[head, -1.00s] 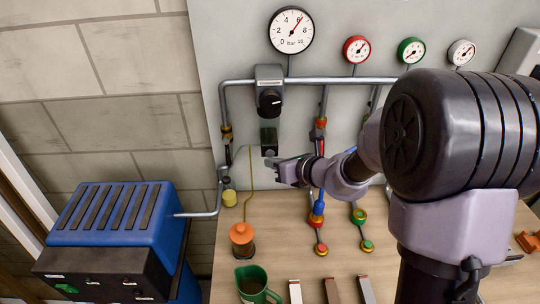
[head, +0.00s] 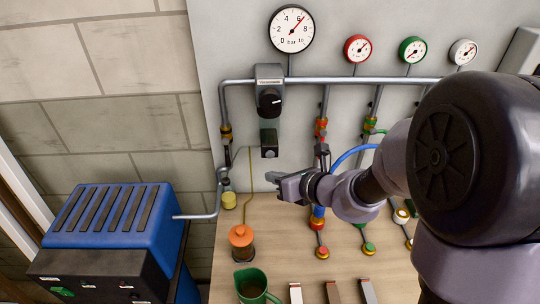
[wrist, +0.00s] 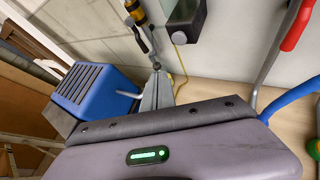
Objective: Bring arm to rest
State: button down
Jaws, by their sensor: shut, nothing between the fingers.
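My gripper (head: 275,178) shows in the head view in front of the wall panel, left of a blue hose. It is shut and empty, pointing left. In the wrist view its closed fingers (wrist: 157,92) point up toward the panel, and nothing is between them. My arm comes in from the right side of the head view. The gripper looks apart from the small dark box (head: 269,142) on the panel. My arm hides part of the bench's right side.
A blue compressor (head: 108,212) stands at the left. A black regulator knob (head: 269,101) and several gauges sit on the panel. An orange-topped press (head: 241,236) and a green mug (head: 250,285) stand on the wooden bench (head: 285,250). A blue hose (head: 350,156) runs close to my gripper.

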jog(key=s+a+r+n+g+y+b, duration=0.1)
jog(key=s+a+n+g+b, duration=0.15)
jog(key=s+n, duration=0.35)
jog(key=s+a+r+n+g+b, duration=0.1)
jog(key=s+a+r+n+b, duration=0.15)
jog(key=s+n, duration=0.4)
jog(key=s+d+f+n+h+b, duration=0.2)
jog(key=s+d+n+h, duration=0.1)
jog(key=s+d+n, duration=0.2)
jog(key=s+d+f+n+h+b, duration=0.2)
jog(key=s+d+n+h, duration=0.1)
jog(key=s+d+n, duration=0.3)
jog(key=s+n, duration=0.2)
jog(key=n, duration=0.1)
jog(key=shift+s+f+h, duration=0.3)
jog(key=shift+f, duration=0.1)
